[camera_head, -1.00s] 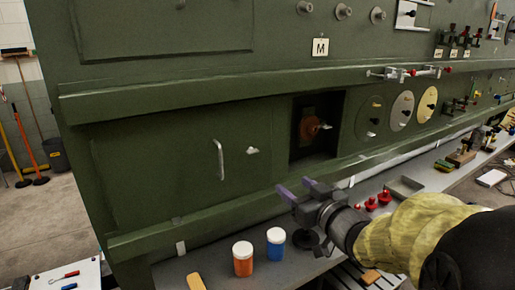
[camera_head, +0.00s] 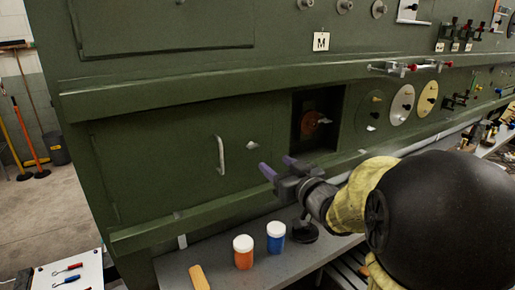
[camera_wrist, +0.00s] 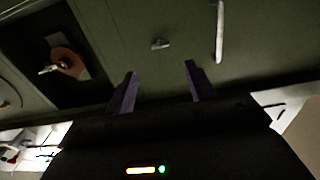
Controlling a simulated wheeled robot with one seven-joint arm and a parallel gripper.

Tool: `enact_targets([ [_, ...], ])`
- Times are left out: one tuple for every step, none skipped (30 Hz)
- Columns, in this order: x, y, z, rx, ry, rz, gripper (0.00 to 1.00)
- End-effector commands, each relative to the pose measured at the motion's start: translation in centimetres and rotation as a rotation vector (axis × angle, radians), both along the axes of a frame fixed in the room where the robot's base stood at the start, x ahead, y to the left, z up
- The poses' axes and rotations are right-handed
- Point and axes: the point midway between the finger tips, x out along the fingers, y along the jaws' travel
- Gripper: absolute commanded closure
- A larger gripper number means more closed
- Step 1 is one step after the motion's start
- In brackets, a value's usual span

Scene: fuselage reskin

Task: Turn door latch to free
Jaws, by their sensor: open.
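The door latch (camera_head: 252,145) is a small pale knob on the green panel door (camera_head: 165,170), just right of the door's curved metal handle (camera_head: 221,155). In the wrist view the latch (camera_wrist: 160,44) shows ahead, between the lines of my two fingers, with the handle (camera_wrist: 219,32) to its right. My gripper (camera_head: 277,167) has purple fingers, spread apart and empty. It is below and right of the latch in the head view, apart from it. In the wrist view the fingertips (camera_wrist: 161,68) stop short of the latch. Nothing hides the latch.
A dark square recess (camera_head: 318,118) with an orange round part is right of the latch. A ledge (camera_head: 210,210) runs below the door. Orange (camera_head: 243,252) and blue (camera_head: 276,237) jars stand on the bench (camera_head: 215,262) below.

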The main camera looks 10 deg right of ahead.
Motion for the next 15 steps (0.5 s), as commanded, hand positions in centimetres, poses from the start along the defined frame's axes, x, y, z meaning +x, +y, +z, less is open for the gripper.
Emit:
enact_targets([
  [0.9, 0.4, 0.1, -0.001, 0.002, 0.002, 0.45],
  [1.5, 0.5, 0.1, 0.000, 0.003, 0.001, 0.45],
  [2.1, 0.8, 0.1, 0.000, 0.002, 0.002, 0.45],
  [2.6, 0.9, 0.1, -0.001, 0.003, 0.002, 0.45],
  [3.2, 1.0, 0.1, -0.001, 0.003, 0.001, 0.45],
  [3.8, 1.3, 0.1, -0.001, 0.002, 0.001, 0.45],
  [4.3, 1.4, 0.1, -0.001, 0.003, 0.002, 0.45],
  [4.8, 1.6, 0.1, 0.000, 0.001, 0.002, 0.45],
  [5.5, 1.9, 0.1, -0.001, 0.002, 0.002, 0.45],
  [6.0, 2.0, 0.1, -0.001, 0.001, 0.002, 0.45],
  [6.5, 2.2, 0.1, -0.001, 0.002, 0.002, 0.45],
  [7.2, 2.4, 0.1, -0.001, 0.002, 0.001, 0.45],
  [7.6, 2.5, 0.1, -0.001, 0.002, 0.002, 0.45],
  [8.0, 2.7, 0.1, -0.001, 0.002, 0.002, 0.45],
  [8.6, 2.8, 0.1, -0.001, 0.002, 0.001, 0.45],
])
